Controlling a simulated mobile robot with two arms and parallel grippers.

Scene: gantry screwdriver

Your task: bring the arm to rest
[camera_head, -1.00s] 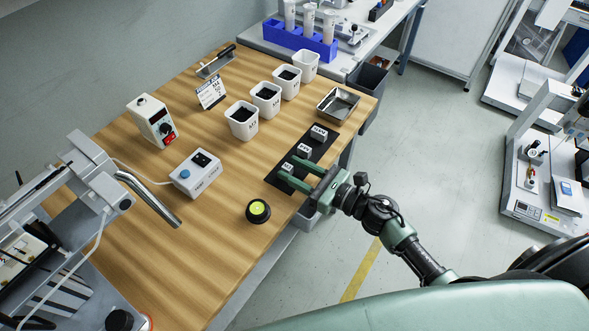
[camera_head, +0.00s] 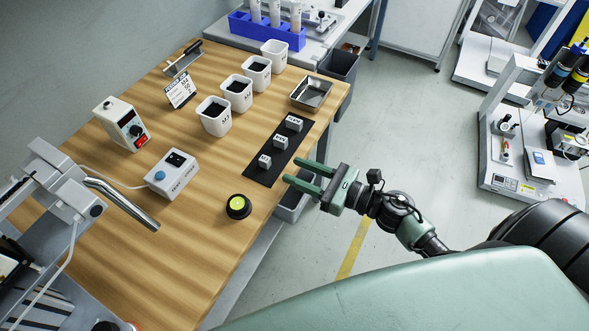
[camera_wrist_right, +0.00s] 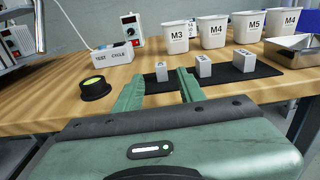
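My right gripper (camera_head: 299,176) is open and empty, at the table's right edge beside the black mat (camera_head: 262,174). Its two green fingers are spread apart and point toward the table; they also show in the right wrist view (camera_wrist_right: 160,84). Three small light blocks stand on the mat: a near one (camera_head: 264,162), a middle one (camera_head: 281,142) and a far one (camera_head: 294,123). The fingers are apart from the blocks in the head view. My left gripper is not in view.
Several white cups, including the one marked M3 (camera_head: 215,117), stand behind the mat, with a metal tray (camera_head: 311,92) at right. A black-and-yellow button (camera_head: 238,206), a test cycle box (camera_head: 172,174) and a power unit (camera_head: 122,124) are on the wooden table (camera_head: 190,235). Floor right of the table is open.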

